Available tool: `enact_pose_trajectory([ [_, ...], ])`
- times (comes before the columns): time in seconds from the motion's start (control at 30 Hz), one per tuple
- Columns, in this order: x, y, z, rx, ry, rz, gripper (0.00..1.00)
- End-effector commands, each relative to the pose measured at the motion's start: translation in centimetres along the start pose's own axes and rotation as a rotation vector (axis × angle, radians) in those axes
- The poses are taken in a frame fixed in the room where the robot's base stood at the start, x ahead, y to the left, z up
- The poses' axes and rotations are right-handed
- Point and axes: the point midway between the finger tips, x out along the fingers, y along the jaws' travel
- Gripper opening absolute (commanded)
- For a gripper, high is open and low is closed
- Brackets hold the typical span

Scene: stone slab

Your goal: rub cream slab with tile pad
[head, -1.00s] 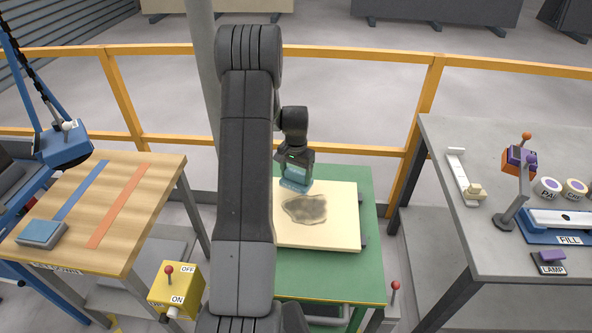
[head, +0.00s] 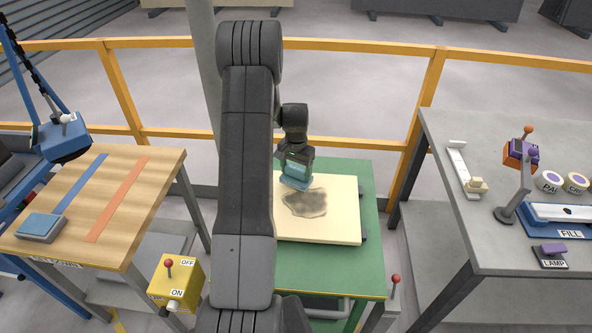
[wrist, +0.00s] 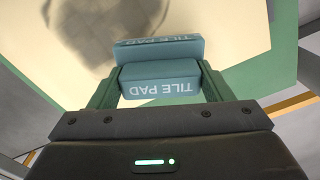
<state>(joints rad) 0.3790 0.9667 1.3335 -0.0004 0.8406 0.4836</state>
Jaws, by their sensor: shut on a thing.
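The cream slab (head: 335,225) lies on a green-topped table (head: 362,276), with a dark grey smudge (head: 304,203) on its upper left part. My gripper (head: 295,170) is over the slab's far left part, shut on the teal tile pad (head: 294,184). The smudge (wrist: 110,25) also shows there, just beyond the pad. I cannot tell whether the pad touches the slab. My arm hides the slab's left edge.
A wooden table (head: 125,210) at left holds a blue-grey block (head: 41,227). A yellow switch box (head: 176,283) stands near it. A grey bench (head: 470,215) at right carries several tools. A yellow railing (head: 345,57) runs behind.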

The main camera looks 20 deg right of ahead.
Motion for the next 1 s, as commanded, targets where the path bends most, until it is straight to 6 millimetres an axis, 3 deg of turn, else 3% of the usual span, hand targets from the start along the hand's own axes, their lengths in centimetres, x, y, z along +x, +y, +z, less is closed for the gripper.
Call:
enact_pose_trajectory([
  [1.0,1.7,0.2,0.6,0.000,0.000,0.000,0.54],
])
